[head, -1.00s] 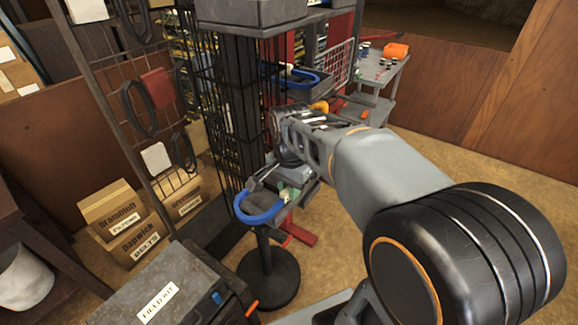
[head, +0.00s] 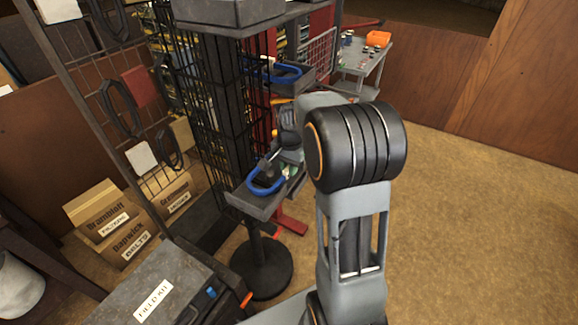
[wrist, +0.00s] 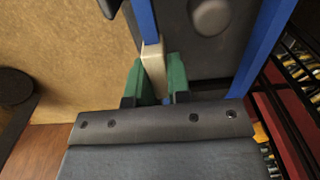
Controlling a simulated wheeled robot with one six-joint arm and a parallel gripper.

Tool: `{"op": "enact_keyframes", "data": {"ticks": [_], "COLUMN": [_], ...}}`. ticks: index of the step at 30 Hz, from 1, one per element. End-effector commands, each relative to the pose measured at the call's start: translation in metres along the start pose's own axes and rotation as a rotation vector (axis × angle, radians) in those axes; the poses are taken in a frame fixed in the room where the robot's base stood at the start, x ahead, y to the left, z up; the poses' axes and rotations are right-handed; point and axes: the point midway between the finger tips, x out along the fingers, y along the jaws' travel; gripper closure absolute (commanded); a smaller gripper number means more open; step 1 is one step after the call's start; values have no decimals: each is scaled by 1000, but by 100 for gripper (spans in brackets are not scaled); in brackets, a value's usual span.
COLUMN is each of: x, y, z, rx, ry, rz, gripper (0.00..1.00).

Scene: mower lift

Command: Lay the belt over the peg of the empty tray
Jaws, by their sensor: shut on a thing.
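The blue belt (head: 266,186) is a loop at the lower grey tray (head: 253,205) on the stand in the head view. In the wrist view my gripper (wrist: 155,76), with green fingers, is shut on a beige block (wrist: 152,56) at one strand of the belt (wrist: 144,22). The other strand (wrist: 262,42) runs along the right. The dark tray surface (wrist: 200,68) lies beneath, and a rounded peg (wrist: 209,15) shows between the two strands. I cannot tell whether the belt rests on the tray or hangs just above it.
Another blue belt (head: 284,74) lies in an upper tray (head: 290,86). A black wire rack (head: 200,130) stands close on the left. A field kit case (head: 165,285) is in front, boxes (head: 130,238) at left. Open floor (head: 460,230) lies to the right.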

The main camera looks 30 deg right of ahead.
Motion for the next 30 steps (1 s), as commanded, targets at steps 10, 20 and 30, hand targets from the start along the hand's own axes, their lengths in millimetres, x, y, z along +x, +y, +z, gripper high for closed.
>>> {"op": "enact_keyframes", "data": {"ticks": [10, 20, 30], "x": [3, 6, 5], "y": [-1, -1, -1], "z": [-3, -3, -3], "rx": [0, 0, -1], "ry": [2, 1, 1], "rz": [-2, -1, -1], "gripper": [100, 66, 57]}}
